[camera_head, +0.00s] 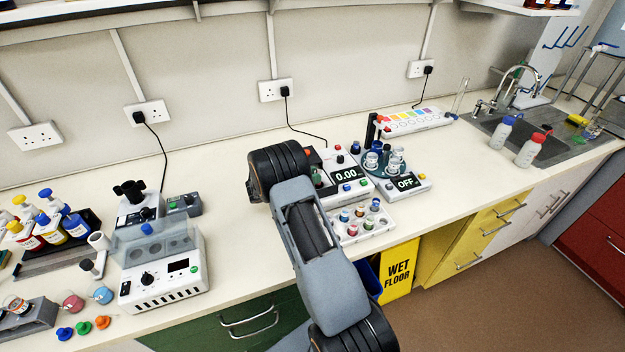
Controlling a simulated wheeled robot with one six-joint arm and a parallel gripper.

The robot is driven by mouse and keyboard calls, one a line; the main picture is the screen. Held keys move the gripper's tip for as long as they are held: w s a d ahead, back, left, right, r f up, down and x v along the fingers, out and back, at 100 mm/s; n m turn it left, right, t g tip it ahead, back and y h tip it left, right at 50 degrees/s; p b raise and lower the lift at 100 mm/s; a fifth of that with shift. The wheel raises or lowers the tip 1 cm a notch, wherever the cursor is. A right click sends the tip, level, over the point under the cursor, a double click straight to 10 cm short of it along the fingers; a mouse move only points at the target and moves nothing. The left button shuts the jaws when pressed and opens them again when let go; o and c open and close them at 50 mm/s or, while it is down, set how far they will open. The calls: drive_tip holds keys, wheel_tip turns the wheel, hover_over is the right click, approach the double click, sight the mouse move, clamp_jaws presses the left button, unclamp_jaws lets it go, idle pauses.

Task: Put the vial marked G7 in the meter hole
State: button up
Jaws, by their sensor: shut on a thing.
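A white device with a display reading 0.00 (347,174) stands mid-bench, partly behind my arm; it looks like the meter, but I cannot make out its hole. A white rack (341,236) in front of it holds several small vials with coloured caps (367,224). No G7 mark is legible on any of them. A small greenish thing (317,178) shows at the left end of the 0.00 device, beside my arm; I cannot tell what it is. My arm reaches over the bench from below. My gripper's fingers and anything between them are hidden behind my own arm.
Right of the 0.00 device stands a white unit reading OFF (405,182) with a carousel of jars. A colour chart strip (414,122) lies behind it. A white instrument (165,270) and bottles (75,223) stand left. The bench between (225,205) is clear.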

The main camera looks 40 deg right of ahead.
wheel_tip(320, 180, down, 2)
drive_tip(key=shift+p, duration=0.3)
drive_tip(key=shift+f, duration=0.15)
